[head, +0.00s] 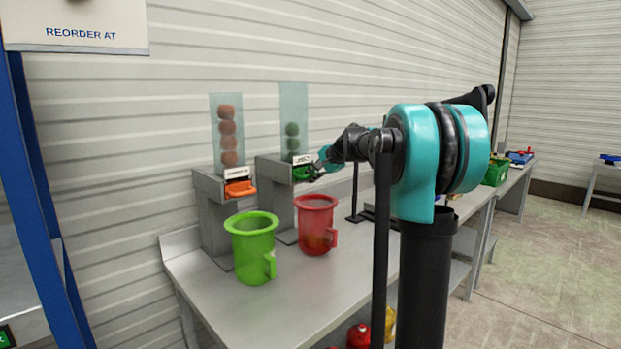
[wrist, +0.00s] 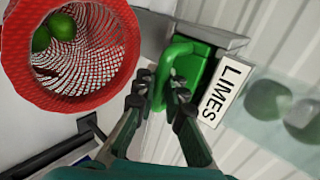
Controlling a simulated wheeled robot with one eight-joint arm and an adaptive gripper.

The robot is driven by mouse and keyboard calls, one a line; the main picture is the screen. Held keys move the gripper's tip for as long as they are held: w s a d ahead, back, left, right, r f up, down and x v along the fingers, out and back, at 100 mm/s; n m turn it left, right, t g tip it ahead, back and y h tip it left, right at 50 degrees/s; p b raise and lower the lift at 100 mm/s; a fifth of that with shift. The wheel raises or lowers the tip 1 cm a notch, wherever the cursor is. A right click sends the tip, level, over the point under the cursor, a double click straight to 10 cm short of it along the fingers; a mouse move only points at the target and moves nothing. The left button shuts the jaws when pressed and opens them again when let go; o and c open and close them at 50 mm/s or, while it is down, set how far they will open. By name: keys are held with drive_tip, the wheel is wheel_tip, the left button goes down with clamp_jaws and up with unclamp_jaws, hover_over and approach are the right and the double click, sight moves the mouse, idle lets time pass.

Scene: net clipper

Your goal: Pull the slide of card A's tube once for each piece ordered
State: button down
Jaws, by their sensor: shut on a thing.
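A clear tube (head: 293,108) of green limes stands on a grey dispenser, with a green slide (head: 302,173) at its foot. In the wrist view its white label (wrist: 223,92) reads LIMES, and the slide has a looped green handle (wrist: 172,58). My gripper (wrist: 161,95) is shut on this handle; in the head view my gripper (head: 320,168) is at the slide's right. A second clear tube (head: 227,107) of orange-brown fruit stands to the left with an orange slide (head: 240,189). I cannot make out a card marked A or any ordered number.
A red mesh basket (head: 316,225) stands below the lime slide; two limes (wrist: 52,32) show inside it. A light green container (head: 253,245) stands below the orange slide. The bench (head: 300,300) is bare in front. A sign (head: 80,30) reads REORDER AT.

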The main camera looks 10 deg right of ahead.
drive_tip(key=shift+s+d, duration=1.05)
drive_tip(key=shift+s, duration=0.35)
drive_tip(key=shift+s+d, duration=1.05)
drive_tip(key=shift+s, duration=0.4)
drive_tip(key=shift+s+d, duration=1.05)
drive_tip(key=shift+s, duration=0.35)
drive_tip(key=shift+w, duration=0.1)
drive_tip(key=shift+w+a, duration=1)
drive_tip(key=shift+w, duration=0.4)
drive_tip(key=shift+w+a, duration=1.05)
drive_tip(key=shift+w, duration=0.35)
drive_tip(key=shift+w+a, duration=1)
drive_tip(key=shift+w, duration=0.4)
drive_tip(key=c, duration=1.5)
unclamp_jaws()
drive_tip(key=shift+c, duration=0.2)
drive_tip(key=shift+s, duration=0.1)
